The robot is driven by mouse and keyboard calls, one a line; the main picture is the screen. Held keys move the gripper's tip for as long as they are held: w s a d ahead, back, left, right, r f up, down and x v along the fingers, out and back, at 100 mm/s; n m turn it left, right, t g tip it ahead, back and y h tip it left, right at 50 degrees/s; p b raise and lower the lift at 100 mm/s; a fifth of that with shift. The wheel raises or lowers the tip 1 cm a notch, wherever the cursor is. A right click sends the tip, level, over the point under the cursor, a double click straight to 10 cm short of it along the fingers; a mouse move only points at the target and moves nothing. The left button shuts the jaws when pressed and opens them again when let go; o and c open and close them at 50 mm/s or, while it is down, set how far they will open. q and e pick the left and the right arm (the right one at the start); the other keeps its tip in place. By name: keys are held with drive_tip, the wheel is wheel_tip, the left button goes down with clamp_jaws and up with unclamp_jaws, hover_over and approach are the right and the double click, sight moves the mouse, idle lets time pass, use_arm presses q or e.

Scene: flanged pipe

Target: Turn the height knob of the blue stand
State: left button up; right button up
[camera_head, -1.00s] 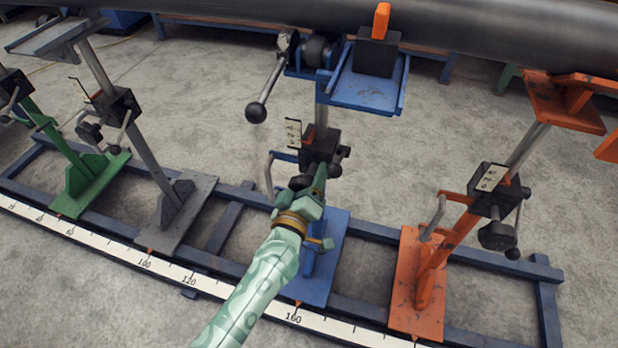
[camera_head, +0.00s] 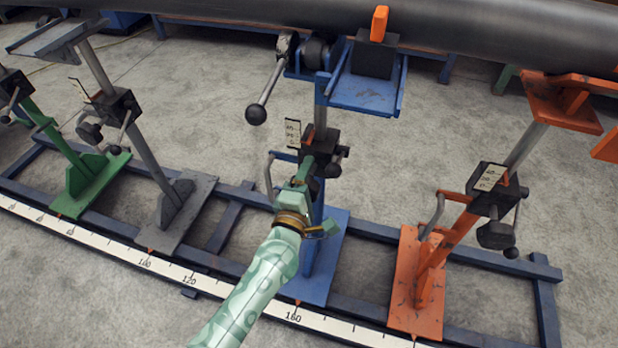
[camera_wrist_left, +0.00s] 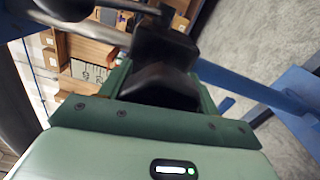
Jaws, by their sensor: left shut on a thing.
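The blue stand stands on the floor rail, with its blue base plate (camera_head: 328,262) low and its blue top bracket (camera_head: 362,97) under the pipe. A black clamp block (camera_head: 322,146) with a small scale sits on its post. My left gripper (camera_head: 308,172) reaches up to this block from below and is shut on the dark height knob. In the left wrist view the black knob (camera_wrist_left: 160,86) sits between the green fingers. In the head view the gripper mostly hides the knob. My right gripper is not in view.
An orange stand (camera_head: 435,265) is at the right, grey (camera_head: 180,205) and green (camera_head: 88,185) stands at the left. A large dark pipe (camera_head: 480,30) spans the top. A black-knobbed lever (camera_head: 257,112) hangs beside the blue bracket. A measuring strip (camera_head: 210,285) runs along the front.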

use_arm(q)
drive_tip(key=shift+f+n, duration=0.15)
drive_tip(key=shift+n, duration=0.45)
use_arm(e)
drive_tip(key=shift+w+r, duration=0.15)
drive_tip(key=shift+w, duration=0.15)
use_arm(q)
drive_tip(key=shift+a, duration=0.1)
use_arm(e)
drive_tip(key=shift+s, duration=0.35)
use_arm(q)
drive_tip(key=o, duration=1)
drive_tip(key=shift+s, duration=0.1)
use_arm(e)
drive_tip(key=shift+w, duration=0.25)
